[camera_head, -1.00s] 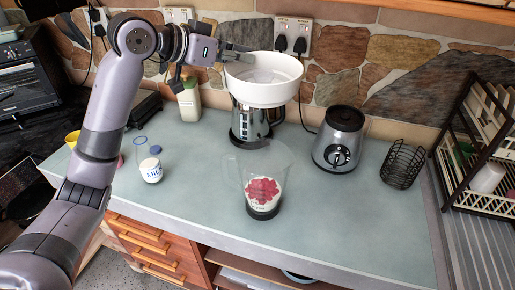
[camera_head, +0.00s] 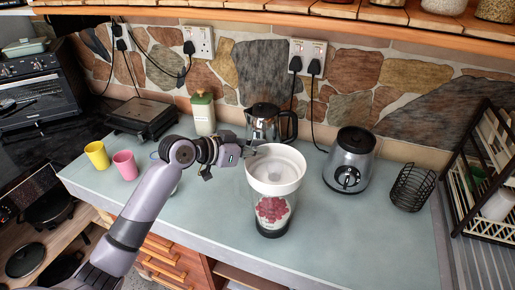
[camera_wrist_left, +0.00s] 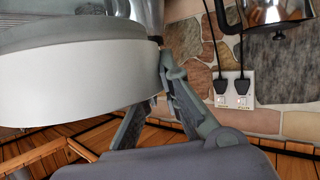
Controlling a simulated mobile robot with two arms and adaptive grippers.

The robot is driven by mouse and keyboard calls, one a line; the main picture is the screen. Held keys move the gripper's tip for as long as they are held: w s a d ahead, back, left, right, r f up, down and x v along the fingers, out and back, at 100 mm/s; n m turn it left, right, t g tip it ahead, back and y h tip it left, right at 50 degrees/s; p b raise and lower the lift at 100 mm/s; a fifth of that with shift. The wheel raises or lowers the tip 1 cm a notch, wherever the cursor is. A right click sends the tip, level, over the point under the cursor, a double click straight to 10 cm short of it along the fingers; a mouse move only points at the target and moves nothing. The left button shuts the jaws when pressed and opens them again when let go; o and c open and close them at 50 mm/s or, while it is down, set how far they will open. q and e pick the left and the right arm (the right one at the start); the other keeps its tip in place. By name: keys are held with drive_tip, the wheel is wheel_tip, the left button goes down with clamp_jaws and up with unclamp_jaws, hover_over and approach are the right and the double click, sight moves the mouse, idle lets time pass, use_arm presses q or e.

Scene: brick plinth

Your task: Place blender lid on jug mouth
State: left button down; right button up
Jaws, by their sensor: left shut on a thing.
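The blender lid (camera_head: 276,163) is a wide white round piece with a raised rim. My left gripper (camera_head: 250,151) is shut on the left side of its rim. The clear jug (camera_head: 273,213), with red pieces inside and a dark base, stands upright on the counter. The lid overlaps the top of the jug in the head view and hides its mouth; I cannot tell whether they touch. In the left wrist view the lid's white side (camera_wrist_left: 80,80) fills the left, against the fingers (camera_wrist_left: 160,100). My right gripper is not in view.
A glass kettle (camera_head: 266,123) stands behind the lid, with a blender motor base (camera_head: 349,160) and a black wire basket (camera_head: 411,187) to the right. A green-topped bottle (camera_head: 203,113), a yellow cup (camera_head: 97,155) and a pink cup (camera_head: 125,165) are at left. The front right counter is clear.

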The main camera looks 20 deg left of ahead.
use_arm(q)
drive_tip(key=shift+f, duration=0.35)
drive_tip(key=c, duration=1.8)
unclamp_jaws()
drive_tip(key=shift+s+a, duration=0.1)
drive_tip(key=b+v, duration=0.3)
drive_tip(key=v, duration=0.8)
drive_tip(key=shift+s+a+r+b, duration=0.2)
drive_tip(key=shift+s+b, duration=0.1)
drive_tip(key=shift+b, duration=0.1)
